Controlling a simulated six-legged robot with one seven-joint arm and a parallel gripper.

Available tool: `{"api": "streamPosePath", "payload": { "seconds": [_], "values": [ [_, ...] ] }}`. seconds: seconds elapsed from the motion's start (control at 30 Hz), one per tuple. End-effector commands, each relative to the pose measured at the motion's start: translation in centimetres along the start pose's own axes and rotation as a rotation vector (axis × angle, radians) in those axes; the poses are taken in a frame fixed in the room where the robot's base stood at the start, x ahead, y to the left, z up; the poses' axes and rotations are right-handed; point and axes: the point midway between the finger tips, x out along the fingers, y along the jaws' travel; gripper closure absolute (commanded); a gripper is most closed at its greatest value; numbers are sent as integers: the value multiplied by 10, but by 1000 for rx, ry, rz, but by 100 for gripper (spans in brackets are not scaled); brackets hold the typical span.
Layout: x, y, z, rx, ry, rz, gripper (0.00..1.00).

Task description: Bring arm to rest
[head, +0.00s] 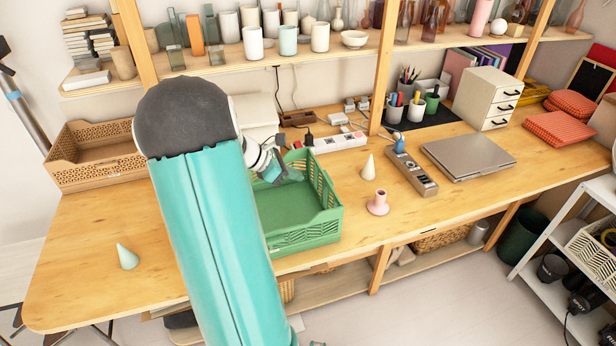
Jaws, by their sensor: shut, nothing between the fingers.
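My teal arm rises through the left middle of the head view and hides part of the table behind it. My gripper (273,172) shows small at its right side, over the back left part of the green crate (313,222). The gripper is shut and holds nothing. The crate's bare floor shows beside it, and its left side is hidden by my arm. I cannot tell how high the gripper is above the crate floor.
A pale green cone (128,257) stands at the table's left. A white cone (368,167), a pink candle holder (378,203), a power strip (409,172) and a laptop (468,156) are right of the crate. A tan crate (95,157) is at back left, with a shelf (350,56) above.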

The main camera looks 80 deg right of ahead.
Motion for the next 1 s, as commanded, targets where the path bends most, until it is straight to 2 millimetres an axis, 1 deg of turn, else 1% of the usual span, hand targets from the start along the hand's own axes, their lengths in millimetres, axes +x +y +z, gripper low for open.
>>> {"api": "streamPosePath", "payload": {
  "seconds": [0.03, 0.1, 0.2, 0.3, 0.47, 0.77, 0.83, 0.87, 0.93, 0.97, 1.0],
  "values": [
    [-13, 1, 1, 0, 0, 4, 100],
    [-28, 1, 2, 0, 0, 4, 100],
    [-48, 1, 4, -1, 0, 3, 100],
    [-62, 1, 5, 0, 1, 1, 100],
    [-73, 1, 6, -1, 0, 0, 100],
    [-76, 0, 5, 1, 2, 1, 100],
    [-84, -2, 2, 14, 18, 13, 100],
    [-90, -3, -1, 25, 30, 22, 100],
    [-112, -10, -11, 64, 76, 55, 100],
    [-125, -14, -17, 86, 102, 72, 100],
    [-144, -21, -26, 120, 145, 97, 100]
  ]
}}
